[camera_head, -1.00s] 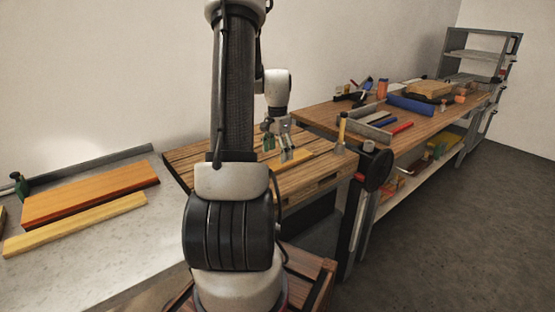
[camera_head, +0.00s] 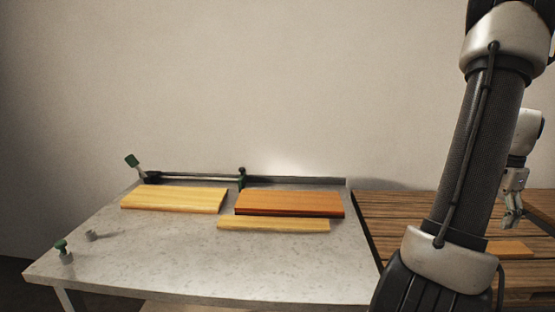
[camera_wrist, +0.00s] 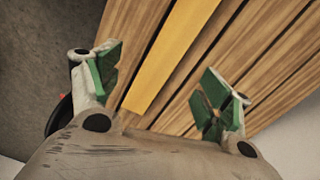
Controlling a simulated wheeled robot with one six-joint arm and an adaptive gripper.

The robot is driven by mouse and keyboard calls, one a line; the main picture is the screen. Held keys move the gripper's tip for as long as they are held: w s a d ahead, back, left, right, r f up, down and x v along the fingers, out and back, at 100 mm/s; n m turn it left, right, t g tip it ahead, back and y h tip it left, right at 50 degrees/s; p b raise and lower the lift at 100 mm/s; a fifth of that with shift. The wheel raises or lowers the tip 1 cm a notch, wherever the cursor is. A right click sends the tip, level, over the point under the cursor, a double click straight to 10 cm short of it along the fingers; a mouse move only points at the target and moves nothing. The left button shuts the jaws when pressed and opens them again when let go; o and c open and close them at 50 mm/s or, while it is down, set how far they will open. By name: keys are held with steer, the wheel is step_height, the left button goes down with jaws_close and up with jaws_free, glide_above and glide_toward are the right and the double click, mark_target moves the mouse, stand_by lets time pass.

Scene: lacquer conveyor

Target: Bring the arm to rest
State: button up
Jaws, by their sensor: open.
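My gripper (camera_wrist: 160,88) is open in the wrist view, its green-padded fingers wide apart with nothing between them. It points at a slatted wooden bench top (camera_wrist: 282,48). A yellow wooden strip (camera_wrist: 172,52) lies on the slats, showing beyond the gap between the fingers. In the head view my gripper (camera_head: 512,212) is at the far right, above the slatted bench (camera_head: 395,215), partly hidden behind my own arm. An end of the strip (camera_head: 510,249) shows below it. I cannot judge the exact height of the fingers above the strip.
A grey speckled table (camera_head: 190,265) stands left of the bench. It carries a pale yellow board (camera_head: 174,198), an orange-brown board (camera_head: 290,203) and a narrow yellow strip (camera_head: 273,224). A rail with green clamps (camera_head: 242,177) runs along its back. The table's front is mostly clear.

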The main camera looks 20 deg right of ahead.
steer(key=w+a+r+n+t, duration=0.1)
steer(key=a+r+n, duration=0.3)
steer(key=a, duration=0.9)
steer(key=a+r+n+t, duration=0.2)
steer(key=a+r+n, duration=0.2)
steer(key=a+n, duration=0.5)
steer(key=w+a+r+n+t, duration=0.1)
steer(key=a+r+n, duration=0.4)
steer(key=a, duration=1.2)
steer(key=shift+w+n+t, duration=0.3)
steer(key=shift+n, duration=0.6)
